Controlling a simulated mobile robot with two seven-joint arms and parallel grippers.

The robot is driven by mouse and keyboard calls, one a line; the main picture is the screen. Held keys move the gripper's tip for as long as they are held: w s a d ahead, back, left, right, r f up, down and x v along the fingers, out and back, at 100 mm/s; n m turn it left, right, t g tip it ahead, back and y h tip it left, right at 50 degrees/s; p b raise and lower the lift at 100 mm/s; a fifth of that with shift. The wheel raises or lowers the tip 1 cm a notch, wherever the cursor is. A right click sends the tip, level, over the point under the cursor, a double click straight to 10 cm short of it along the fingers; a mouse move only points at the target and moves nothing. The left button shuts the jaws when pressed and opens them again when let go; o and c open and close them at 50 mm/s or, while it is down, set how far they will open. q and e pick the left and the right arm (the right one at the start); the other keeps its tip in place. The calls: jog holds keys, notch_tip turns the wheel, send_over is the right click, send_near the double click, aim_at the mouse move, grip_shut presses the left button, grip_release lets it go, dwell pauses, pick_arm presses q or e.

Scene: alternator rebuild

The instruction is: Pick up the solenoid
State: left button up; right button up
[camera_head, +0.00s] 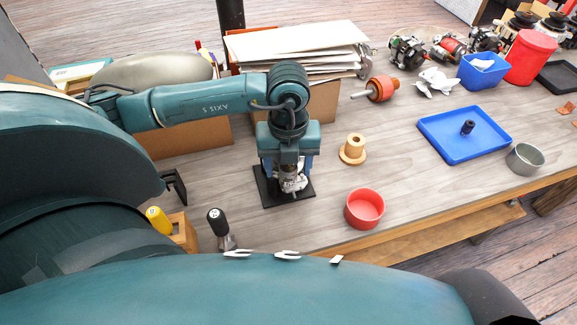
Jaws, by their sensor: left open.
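My left gripper (289,184) points down over a small black plate (274,201) near the middle of the bench. Its jaws are open. A metallic silver-grey part (295,183), possibly the solenoid, shows at the jaws above the plate. The gripper hides much of it, and I cannot tell whether the fingers touch it. A small dark cylindrical part (468,127) lies in a blue tray (438,138) on the right. My right gripper is not in view.
A wooden spool-like piece (353,149) and a red bowl (364,209) stand right of the gripper. A black-handled tool (217,222) stands at the front left. A box of folders (300,50) is behind my arm. A grey cup (525,159) stands near the right edge.

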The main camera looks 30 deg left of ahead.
pick_arm(q)
jog(key=shift+c, duration=0.2)
grip_shut()
dwell(0.3)
jog(key=shift+r, duration=0.1)
notch_tip(320, 180, up, 10)
jog(key=shift+b, duration=0.35)
